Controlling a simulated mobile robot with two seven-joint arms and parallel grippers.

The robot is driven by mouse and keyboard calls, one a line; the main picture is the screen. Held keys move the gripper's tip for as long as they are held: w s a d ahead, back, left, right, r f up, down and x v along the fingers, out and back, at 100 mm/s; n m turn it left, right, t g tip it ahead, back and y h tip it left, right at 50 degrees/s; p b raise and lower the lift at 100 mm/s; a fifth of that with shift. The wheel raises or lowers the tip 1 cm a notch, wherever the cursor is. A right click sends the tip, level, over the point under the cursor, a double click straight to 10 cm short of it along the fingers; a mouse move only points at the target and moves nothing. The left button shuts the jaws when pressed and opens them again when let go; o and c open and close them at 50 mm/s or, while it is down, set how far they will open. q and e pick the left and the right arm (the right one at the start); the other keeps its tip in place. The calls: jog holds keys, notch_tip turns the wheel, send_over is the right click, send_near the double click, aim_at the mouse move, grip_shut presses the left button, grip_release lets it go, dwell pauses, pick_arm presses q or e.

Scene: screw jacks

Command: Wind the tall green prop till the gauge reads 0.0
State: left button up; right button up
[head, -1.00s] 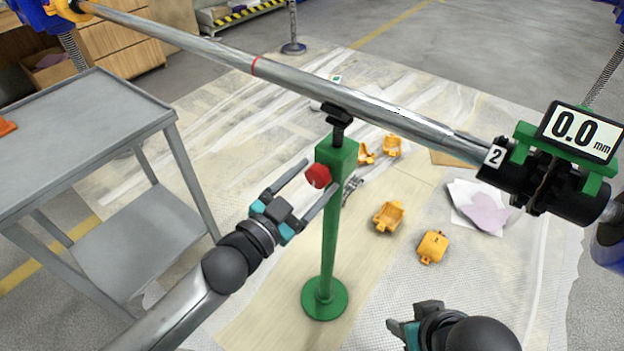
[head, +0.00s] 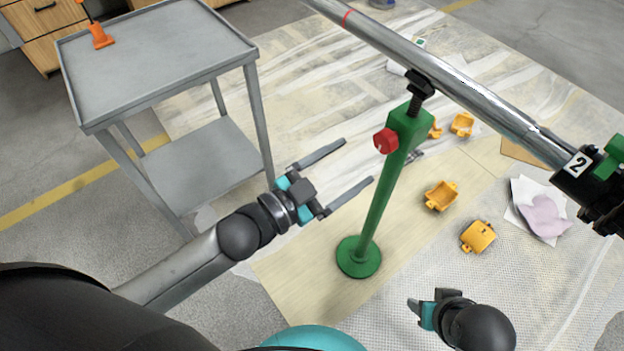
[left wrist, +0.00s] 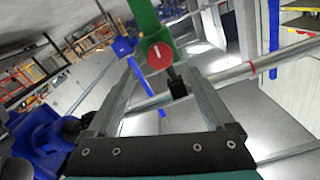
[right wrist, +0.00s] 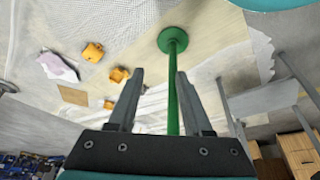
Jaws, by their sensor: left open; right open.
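The tall green prop (head: 376,205) stands upright on its round base, with a red knob (head: 386,141) on its head and a black screw top under the steel shaft (head: 480,95). My left gripper (head: 358,162) is open and empty, left of the prop and apart from the knob. In the left wrist view the red knob (left wrist: 160,56) shows ahead, beyond the open fingers. My right gripper (head: 424,303) is low at the front right; its open, empty fingers show in the right wrist view (right wrist: 160,95), with the green post (right wrist: 172,90) beyond. The gauge display is out of the head view now.
A grey trolley (head: 150,60) with an orange tool (head: 100,36) on it stands at the left. Yellow clamp pieces (head: 478,237) and a pinkish cloth (head: 543,215) lie on the floor sheet at right. A black collar marked 2 (head: 580,165) sits on the shaft.

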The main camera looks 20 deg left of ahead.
pick_arm(q)
jog(key=p+v, duration=0.1)
jog(key=v, duration=0.6)
jog(key=shift+s+p, duration=0.15)
jog(key=shift+p, duration=0.2)
pick_arm(e)
jog(key=shift+g, duration=0.3)
jog(key=f, duration=0.2)
jog(key=s+f, duration=0.1)
jog(key=f, duration=0.1)
jog(key=shift+f, duration=0.15)
pick_arm(q)
jog(key=shift+a, duration=0.15)
dwell(0.5)
